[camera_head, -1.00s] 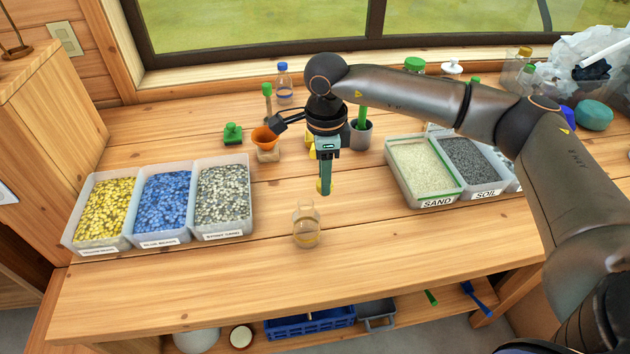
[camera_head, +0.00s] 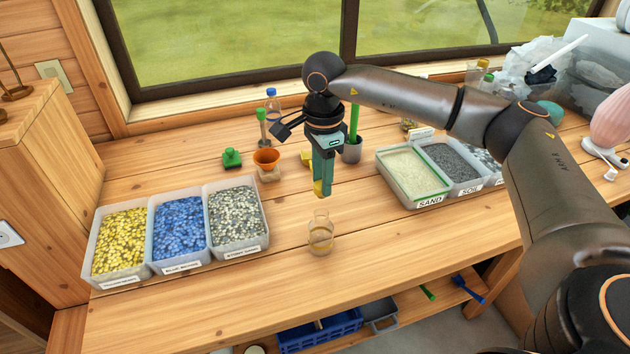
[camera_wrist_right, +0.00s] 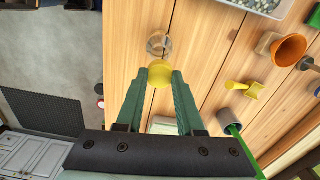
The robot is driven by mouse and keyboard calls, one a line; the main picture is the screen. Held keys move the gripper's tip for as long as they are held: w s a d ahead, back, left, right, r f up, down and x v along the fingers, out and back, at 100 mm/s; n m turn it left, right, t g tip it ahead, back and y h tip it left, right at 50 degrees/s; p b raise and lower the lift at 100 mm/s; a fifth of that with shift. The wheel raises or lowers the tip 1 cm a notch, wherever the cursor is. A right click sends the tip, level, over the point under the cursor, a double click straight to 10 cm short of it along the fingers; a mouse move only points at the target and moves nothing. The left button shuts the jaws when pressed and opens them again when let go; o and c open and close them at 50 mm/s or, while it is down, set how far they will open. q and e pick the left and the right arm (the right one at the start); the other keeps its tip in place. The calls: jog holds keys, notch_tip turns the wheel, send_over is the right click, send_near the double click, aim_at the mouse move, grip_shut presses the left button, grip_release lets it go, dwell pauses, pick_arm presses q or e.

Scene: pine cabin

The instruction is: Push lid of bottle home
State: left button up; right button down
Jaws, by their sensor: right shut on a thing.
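A small clear glass bottle (camera_head: 320,238) stands upright and open on the bench, with a little tan content low inside. My right gripper (camera_head: 322,185) points down above it, shut on a yellow lid (camera_head: 319,190). The lid is apart from the bottle's mouth, a short gap above it in the head view. In the right wrist view the lid (camera_wrist_right: 159,75) sits between the fingertips of the gripper (camera_wrist_right: 160,80), and the bottle (camera_wrist_right: 158,46) shows just beyond it, partly overlapped. My left gripper is not in view.
Trays of yellow, blue and stony pebbles (camera_head: 262,245) stand left of the bottle. A sand tray (camera_head: 430,203) and soil tray stand to the right. An orange funnel (camera_head: 266,157), a green-topped stamp (camera_head: 232,158) and a grey cup (camera_head: 352,152) are behind. The bench around the bottle is clear.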

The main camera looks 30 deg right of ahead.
jog(key=shift+r, duration=0.15)
jog(key=shift+n, duration=0.4)
jog(key=shift+f+b, duration=1.65)
jog(key=shift+f, duration=0.6)
jog(key=shift+f, duration=0.15)
jog(key=shift+f+b, duration=0.9)
jog(key=shift+f, duration=0.15)
jog(key=shift+r, duration=0.1)
jog(key=shift+r+p, duration=0.7)
jog(key=shift+r, duration=0.2)
jog(key=shift+f, duration=0.1)
